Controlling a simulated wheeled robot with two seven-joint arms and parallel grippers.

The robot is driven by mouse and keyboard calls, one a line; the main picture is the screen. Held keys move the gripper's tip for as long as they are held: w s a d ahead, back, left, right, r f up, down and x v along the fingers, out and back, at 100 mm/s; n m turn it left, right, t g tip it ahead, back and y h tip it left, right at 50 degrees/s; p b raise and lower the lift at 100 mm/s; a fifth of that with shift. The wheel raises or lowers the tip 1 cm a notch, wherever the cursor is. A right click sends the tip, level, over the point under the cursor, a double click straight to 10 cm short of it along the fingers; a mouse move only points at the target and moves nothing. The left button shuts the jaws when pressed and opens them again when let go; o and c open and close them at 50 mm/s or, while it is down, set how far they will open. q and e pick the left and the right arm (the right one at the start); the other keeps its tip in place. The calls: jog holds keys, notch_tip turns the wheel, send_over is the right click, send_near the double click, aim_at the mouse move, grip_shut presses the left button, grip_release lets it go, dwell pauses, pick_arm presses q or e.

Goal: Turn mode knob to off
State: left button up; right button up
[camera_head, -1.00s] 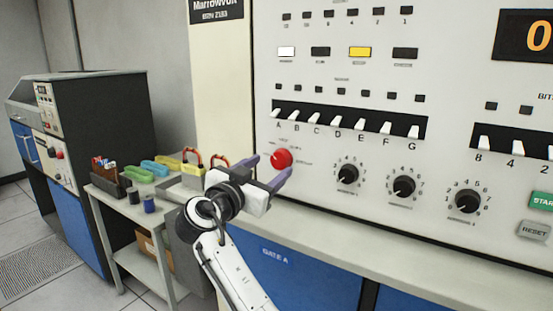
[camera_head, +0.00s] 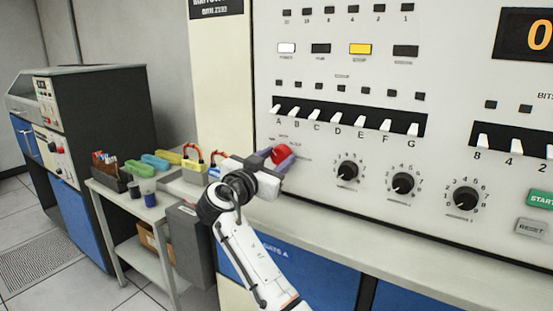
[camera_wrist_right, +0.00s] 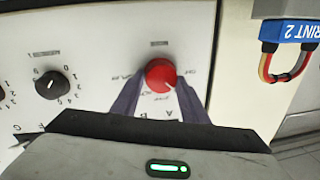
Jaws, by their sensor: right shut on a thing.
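The red mode knob (camera_head: 282,154) sits at the left of the white control panel, below the toggle switch marked A. In the right wrist view the knob (camera_wrist_right: 160,75) lies between the two purple fingers, and its white pointer line aims to the lower right. My right gripper (camera_head: 277,157) is shut on the knob, with a finger on each side. In the right wrist view the gripper (camera_wrist_right: 155,88) covers part of the small lettering around the knob. My left gripper is not in view.
Several black rotary knobs (camera_head: 347,170) stand to the right of the red knob. A row of white toggle switches (camera_head: 338,121) is above. A grey ledge (camera_head: 390,235) runs below the panel. A side table (camera_head: 146,212) with coloured items stands at the left.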

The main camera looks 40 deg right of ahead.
jog(key=shift+n, duration=0.3)
jog(key=n, duration=0.2)
jog(key=shift+w+r+n, duration=0.1)
jog(key=shift+n, duration=0.2)
jog(key=n+p, duration=0.1)
jog(key=n, duration=0.2)
jog(key=shift+w+a+g+y+p, duration=0.1)
jog(key=shift+g+y+p, duration=0.2)
jog(key=shift+g+p, duration=0.1)
jog(key=shift+n+p, duration=0.3)
jog(key=shift+n, duration=0.8)
jog(key=o, duration=1.1)
jog(key=shift+c, duration=0.2)
